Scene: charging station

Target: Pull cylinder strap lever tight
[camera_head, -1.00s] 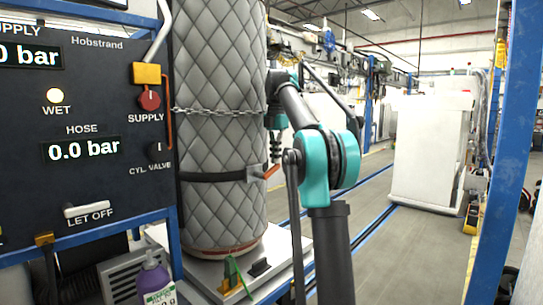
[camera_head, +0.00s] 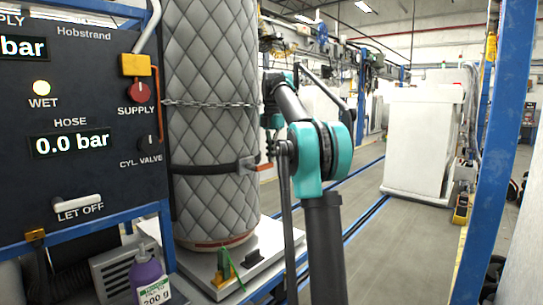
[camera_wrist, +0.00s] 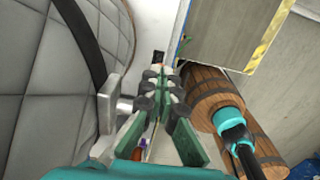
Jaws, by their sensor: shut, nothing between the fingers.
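The cylinder (camera_head: 212,110) stands upright in a grey quilted jacket. A black strap (camera_head: 205,169) runs around it, with a metal buckle (camera_head: 247,165) on its right side. The orange-red strap lever (camera_head: 264,167) sticks out to the right from the buckle. My gripper (camera_head: 271,152) hangs just above the lever, partly hidden by my arm. In the wrist view its fingers (camera_wrist: 165,92) are together and empty, close beside the grey metal buckle (camera_wrist: 110,108). The strap (camera_wrist: 82,45) shows at the left there. I cannot tell whether the fingers touch the lever.
A chain (camera_head: 210,103) crosses the cylinder above the strap. The control panel (camera_head: 80,120) stands to the left, with a purple bottle (camera_head: 146,270) below it. A blue post (camera_head: 487,150) and a white cabinet (camera_head: 420,145) are at the right. Brown barrel-like objects (camera_wrist: 210,95) show in the wrist view.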

